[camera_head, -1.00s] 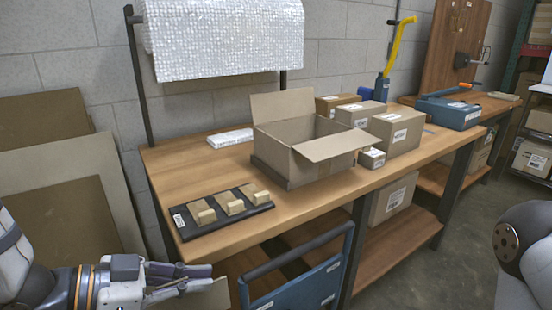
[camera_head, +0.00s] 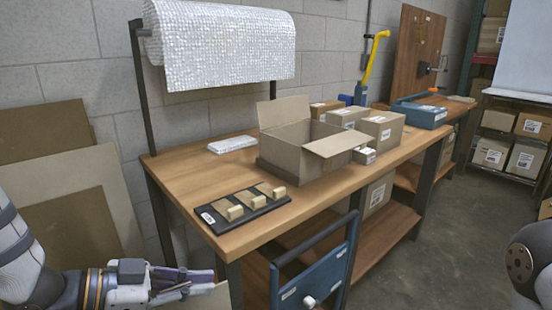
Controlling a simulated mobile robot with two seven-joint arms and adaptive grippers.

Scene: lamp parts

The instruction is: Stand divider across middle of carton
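The open carton (camera_head: 292,160) stands on the wooden workbench, one flap upright at its back left and another folded out at its right. Its inner floor is mostly hidden by the front walls. My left gripper (camera_head: 208,281) is low at the bottom left, in front of the bench and well apart from the carton. Its fingers are close together on a flat beige cardboard panel, which looks like the divider (camera_head: 214,298); most of it is below the picture edge. My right gripper is out of view; only part of my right arm shows at the right edge.
A black tray (camera_head: 220,222) with three tan blocks lies at the bench's front left. A white pack (camera_head: 232,144) lies behind it. Closed boxes (camera_head: 383,132) and a small box (camera_head: 364,155) stand right of the carton. A blue cart (camera_head: 315,282) stands before the bench.

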